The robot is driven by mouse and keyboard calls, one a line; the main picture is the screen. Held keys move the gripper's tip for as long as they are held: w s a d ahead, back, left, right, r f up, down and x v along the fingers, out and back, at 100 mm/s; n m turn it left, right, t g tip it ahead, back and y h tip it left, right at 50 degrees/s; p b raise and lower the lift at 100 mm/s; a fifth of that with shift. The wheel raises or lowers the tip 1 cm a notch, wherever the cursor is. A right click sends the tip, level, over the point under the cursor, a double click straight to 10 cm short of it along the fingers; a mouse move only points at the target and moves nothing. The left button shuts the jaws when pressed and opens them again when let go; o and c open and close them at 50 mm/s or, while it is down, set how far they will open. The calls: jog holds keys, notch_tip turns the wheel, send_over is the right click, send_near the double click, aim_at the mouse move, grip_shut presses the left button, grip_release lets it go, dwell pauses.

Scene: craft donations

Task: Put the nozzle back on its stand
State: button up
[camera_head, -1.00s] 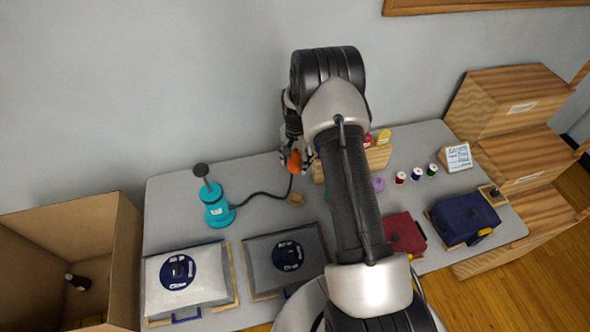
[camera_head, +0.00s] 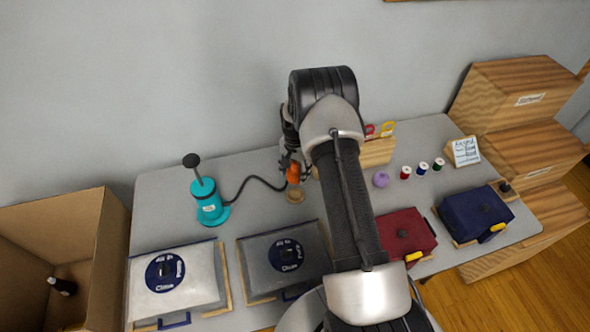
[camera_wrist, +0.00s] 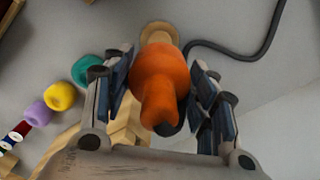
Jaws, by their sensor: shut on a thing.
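My gripper (camera_head: 290,168) is shut on the orange nozzle (camera_head: 293,174), just above the table left of the wooden rack. In the wrist view the nozzle (camera_wrist: 160,85) sits between the two fingers of my gripper (camera_wrist: 163,68). The stand (camera_head: 295,197), a small round tan piece, lies on the table just below the nozzle in the head view. In the wrist view the stand (camera_wrist: 159,31) shows past the nozzle's far end, partly covered by it. I cannot tell whether they touch. A black hose (camera_head: 252,181) runs from the teal pump (camera_head: 209,203) toward the nozzle.
A wooden rack (camera_head: 378,152) stands right of my gripper, partly behind my arm. A purple ball-like item (camera_head: 380,179) and several thread spools (camera_head: 405,173) lie further right. White (camera_head: 180,285), grey (camera_head: 287,268), red (camera_head: 400,232) and blue (camera_head: 470,213) bags line the front. A cardboard box (camera_head: 95,255) stands left.

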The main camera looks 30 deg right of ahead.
jog(key=b, duration=0.6)
send_over(295, 193)
jog(key=shift+f, duration=4)
jog(key=shift+f+b, duration=0.9)
jog(key=shift+f, duration=0.45)
jog(key=o, duration=1.1)
notch_tip(295, 193, up, 12)
jog(key=shift+r, duration=0.1)
